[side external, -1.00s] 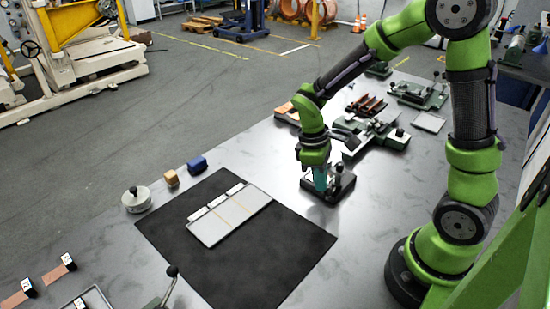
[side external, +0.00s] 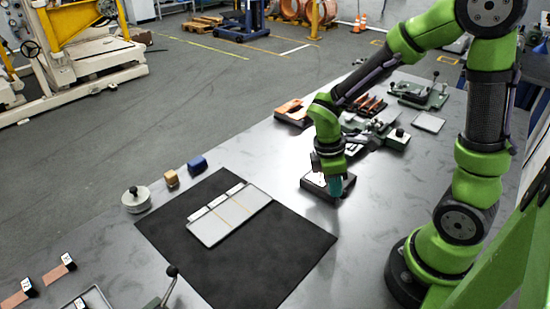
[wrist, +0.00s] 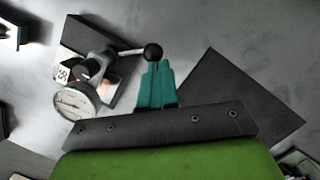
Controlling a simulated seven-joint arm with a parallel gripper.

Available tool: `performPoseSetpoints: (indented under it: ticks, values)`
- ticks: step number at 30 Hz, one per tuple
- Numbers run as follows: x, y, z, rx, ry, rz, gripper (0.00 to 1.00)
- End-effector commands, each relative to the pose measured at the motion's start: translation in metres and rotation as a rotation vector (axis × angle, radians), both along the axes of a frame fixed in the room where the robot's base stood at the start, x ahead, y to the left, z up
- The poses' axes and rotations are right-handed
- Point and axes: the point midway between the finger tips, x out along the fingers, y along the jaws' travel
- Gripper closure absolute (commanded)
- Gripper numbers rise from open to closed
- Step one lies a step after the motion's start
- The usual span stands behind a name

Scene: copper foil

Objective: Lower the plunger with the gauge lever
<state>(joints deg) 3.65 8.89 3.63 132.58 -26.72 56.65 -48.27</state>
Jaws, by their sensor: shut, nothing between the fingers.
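The gauge stands on a dark rectangular base, which shows in the side view (side external: 314,184) and in the wrist view (wrist: 94,42). In the wrist view its round white dial (wrist: 75,103) faces up, beside a small numbered tag (wrist: 63,73). The lever is a thin metal rod ending in a black ball knob (wrist: 153,52). My gripper (wrist: 156,66) has teal fingers that are shut and empty. Its tips overlap the knob's lower edge in this view; I cannot tell whether they touch. In the side view my gripper (side external: 335,187) hides the lever. The plunger cannot be made out.
A black mat (side external: 270,265) with a pale plate (side external: 230,215) lies left of the gauge.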

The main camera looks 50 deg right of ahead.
Motion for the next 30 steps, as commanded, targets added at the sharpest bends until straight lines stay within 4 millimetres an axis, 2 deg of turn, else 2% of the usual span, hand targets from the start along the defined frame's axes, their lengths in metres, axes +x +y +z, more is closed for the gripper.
performPoseSetpoints:
  ticks: [13,20,24,30]
  values:
    - [0.003,0.002,0.002,0.000,-0.003,0.001,1.00]
    - [0.027,0.027,0.015,0.000,-0.004,0.005,1.00]
    - [0.033,0.032,0.049,0.000,-0.009,-0.001,1.00]
    - [0.038,0.038,0.089,0.000,-0.006,0.000,1.00]
